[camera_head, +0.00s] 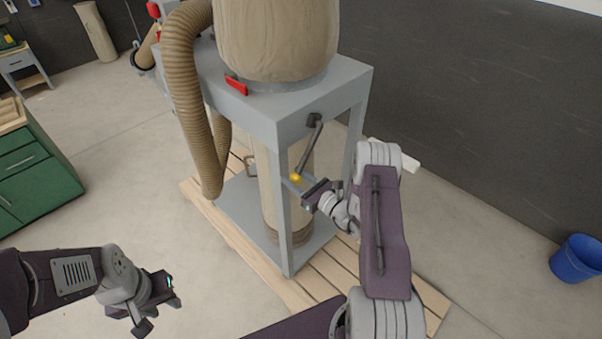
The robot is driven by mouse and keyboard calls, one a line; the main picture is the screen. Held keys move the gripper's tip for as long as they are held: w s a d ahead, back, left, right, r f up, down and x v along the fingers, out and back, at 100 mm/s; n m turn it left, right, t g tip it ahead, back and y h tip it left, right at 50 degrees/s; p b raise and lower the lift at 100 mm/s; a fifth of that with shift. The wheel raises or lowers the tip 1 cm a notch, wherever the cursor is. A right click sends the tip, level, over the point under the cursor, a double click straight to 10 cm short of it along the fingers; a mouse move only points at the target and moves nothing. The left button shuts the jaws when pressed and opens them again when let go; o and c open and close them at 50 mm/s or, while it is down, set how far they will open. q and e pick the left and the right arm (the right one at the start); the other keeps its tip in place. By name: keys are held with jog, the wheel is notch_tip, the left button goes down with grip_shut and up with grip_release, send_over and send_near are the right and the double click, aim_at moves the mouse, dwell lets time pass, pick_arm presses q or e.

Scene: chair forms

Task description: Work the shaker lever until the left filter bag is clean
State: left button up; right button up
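The dust collector's grey frame (285,115) stands on a wooden pallet. A tan filter bag (275,35) rises from its top; only its lower part shows. The shaker lever (308,148) hangs from a dark pivot on the frame's right face, slanting down to a yellow knob (295,178). My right gripper (300,190) is at the knob, just below and right of it; its fingers look apart, but I cannot tell whether they touch the knob. My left gripper (160,308) is open and empty above the floor at lower left, far from the lever.
A ribbed hose (188,90) hangs at the frame's left. A red latch (236,85) sits on the frame's top. The pallet (262,262) extends beneath. A green cabinet (35,170) stands left, a blue bucket (577,258) right. Floor between is clear.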

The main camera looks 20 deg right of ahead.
jog(key=shift+s+a+r, duration=0.25)
jog(key=shift+a+r, duration=0.4)
jog(key=shift+s+a, duration=0.15)
jog(key=shift+a, duration=0.15)
pick_arm(q)
jog(key=shift+a+r, duration=0.1)
jog(key=shift+r, duration=0.5)
pick_arm(e)
jog(key=shift+d, duration=0.1)
